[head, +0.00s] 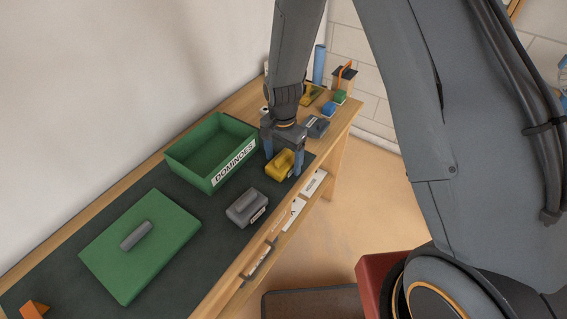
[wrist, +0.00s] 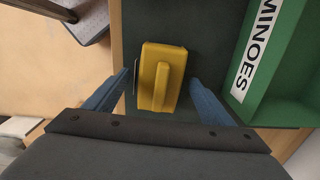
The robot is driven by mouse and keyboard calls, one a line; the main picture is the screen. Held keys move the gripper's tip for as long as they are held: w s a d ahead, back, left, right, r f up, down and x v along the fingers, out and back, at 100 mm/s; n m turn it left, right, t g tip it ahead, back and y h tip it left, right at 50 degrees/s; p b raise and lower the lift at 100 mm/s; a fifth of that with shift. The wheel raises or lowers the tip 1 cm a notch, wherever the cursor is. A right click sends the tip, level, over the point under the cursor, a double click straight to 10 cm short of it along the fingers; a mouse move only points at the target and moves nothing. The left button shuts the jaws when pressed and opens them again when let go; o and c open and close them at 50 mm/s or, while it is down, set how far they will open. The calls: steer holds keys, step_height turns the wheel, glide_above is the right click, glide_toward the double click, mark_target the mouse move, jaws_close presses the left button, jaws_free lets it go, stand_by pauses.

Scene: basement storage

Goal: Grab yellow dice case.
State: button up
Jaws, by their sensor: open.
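The yellow dice case (head: 280,166) is a small box with a raised bar handle on top. It rests on the dark mat to the right of the green box. In the wrist view the yellow case (wrist: 161,77) lies between and just beyond my two blue fingers. My gripper (head: 283,166) is above the case, with its fingers pointing down on either side of it. The gripper (wrist: 160,85) is open and holds nothing. I cannot tell whether a finger touches the case.
The open green DOMINOES box (head: 188,163) stands left of the case. A grey case (head: 247,207) sits nearer on the mat, with another grey case (head: 317,126) behind. A green lid (head: 165,250) lies at the front left. The table edge is close on the right.

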steer(key=c, duration=1.3)
steer(key=shift+r, duration=0.2)
steer(key=shift+c, duration=0.2)
